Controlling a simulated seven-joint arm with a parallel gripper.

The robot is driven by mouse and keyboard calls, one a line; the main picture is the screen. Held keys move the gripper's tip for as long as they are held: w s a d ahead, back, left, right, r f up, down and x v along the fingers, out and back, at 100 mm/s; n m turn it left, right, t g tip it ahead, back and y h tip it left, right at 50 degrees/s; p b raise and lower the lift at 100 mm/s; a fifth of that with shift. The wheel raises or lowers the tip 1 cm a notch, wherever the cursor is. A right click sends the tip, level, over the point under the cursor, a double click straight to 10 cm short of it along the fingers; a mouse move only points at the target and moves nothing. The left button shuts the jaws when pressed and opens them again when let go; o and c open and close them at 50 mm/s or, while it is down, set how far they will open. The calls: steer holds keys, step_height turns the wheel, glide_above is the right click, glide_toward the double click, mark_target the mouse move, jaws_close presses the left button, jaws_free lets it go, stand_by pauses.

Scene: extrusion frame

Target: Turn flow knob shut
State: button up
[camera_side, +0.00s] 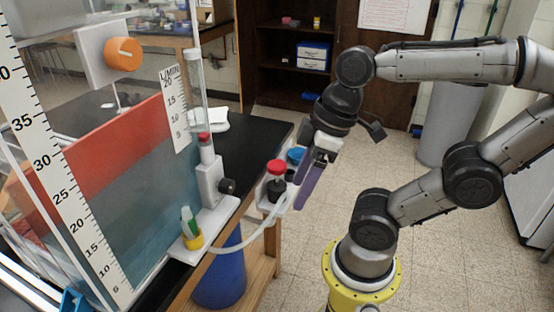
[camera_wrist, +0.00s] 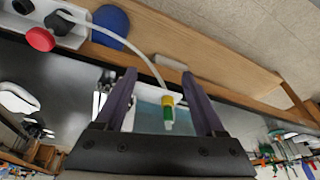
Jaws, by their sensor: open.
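A flowmeter with an upright clear tube (camera_side: 195,80) and an L/MIN scale (camera_side: 175,108) stands on the bench in the side view. A black knob (camera_side: 227,186) sticks out from the white block at its foot. A red piece (camera_side: 204,138) shows in its lower part. An orange knob (camera_side: 123,54) sits on a white plate higher up at the left. I cannot tell for sure which is the flow knob.
A pale hose (camera_side: 245,243) loops toward a green vial in a yellow holder (camera_side: 192,235), also in the wrist view (camera_wrist: 168,108).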

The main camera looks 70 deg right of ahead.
steer(key=w+d+m+t+h, duration=0.2)
steer(key=d+m, duration=0.1)
steer(key=m, duration=0.1)
steer(key=m+g, duration=0.5)
steer(key=m, duration=0.1)
glide_above(277, 164)
step_height(277, 164, down, 9)
steer(key=shift+w+f, duration=0.1)
steer(key=shift+w, duration=0.05)
steer(key=shift+f, duration=2.5)
